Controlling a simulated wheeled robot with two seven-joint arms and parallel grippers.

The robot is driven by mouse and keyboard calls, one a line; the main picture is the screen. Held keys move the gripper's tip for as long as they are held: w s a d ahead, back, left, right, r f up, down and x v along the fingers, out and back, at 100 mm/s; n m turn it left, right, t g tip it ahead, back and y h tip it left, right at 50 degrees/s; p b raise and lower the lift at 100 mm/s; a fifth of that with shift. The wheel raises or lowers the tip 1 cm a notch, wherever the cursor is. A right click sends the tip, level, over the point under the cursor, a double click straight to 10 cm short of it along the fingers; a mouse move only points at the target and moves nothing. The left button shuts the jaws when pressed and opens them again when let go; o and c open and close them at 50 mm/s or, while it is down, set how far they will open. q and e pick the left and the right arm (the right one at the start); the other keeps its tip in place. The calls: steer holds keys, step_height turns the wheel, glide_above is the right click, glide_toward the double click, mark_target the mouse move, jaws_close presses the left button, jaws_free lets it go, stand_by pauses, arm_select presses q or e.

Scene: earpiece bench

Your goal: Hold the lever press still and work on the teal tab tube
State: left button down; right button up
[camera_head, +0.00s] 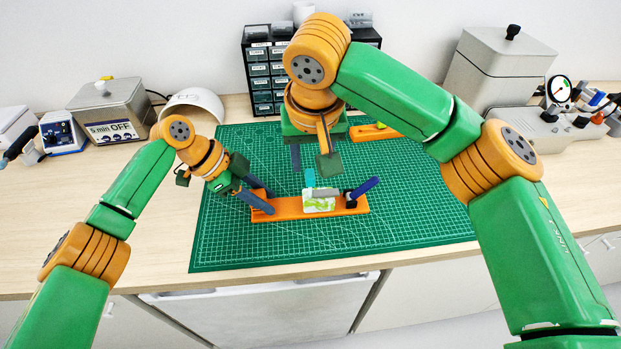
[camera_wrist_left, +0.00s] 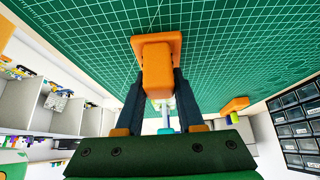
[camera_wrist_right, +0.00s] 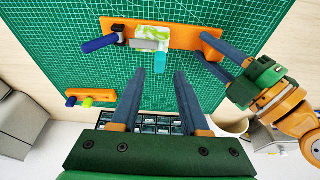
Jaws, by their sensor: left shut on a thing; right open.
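The lever press has an orange base (camera_head: 275,212), a white-green block (camera_head: 318,204) and a blue handle (camera_head: 364,187); its base also shows in the right wrist view (camera_wrist_right: 190,38). A teal piece (camera_head: 310,178), apparently the teal tab tube, stands out at the block's far side; it shows in the right wrist view (camera_wrist_right: 160,62). My left gripper (camera_head: 258,200) is shut on the left end of the press base, which fills its jaws in the left wrist view (camera_wrist_left: 158,82). My right gripper (camera_head: 313,165) is open and empty, beyond and above the teal piece.
A second orange holder (camera_head: 372,132) with a yellow-green piece lies at the back of the green cutting mat (camera_head: 420,210). A black drawer cabinet (camera_head: 262,75) stands behind it. A white bowl (camera_head: 195,102) and a metal bath (camera_head: 112,105) are at left. The mat's right side is clear.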

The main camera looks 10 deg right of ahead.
mark_target(311, 175)
steer(key=shift+x, duration=3.75)
steer(key=shift+r, duration=0.1)
jaws_close()
arm_select(q)
steer(key=shift+f, duration=0.1)
arm_select(e)
steer(key=shift+w, duration=0.1)
steer(key=shift+o, duration=0.9)
jaws_free()
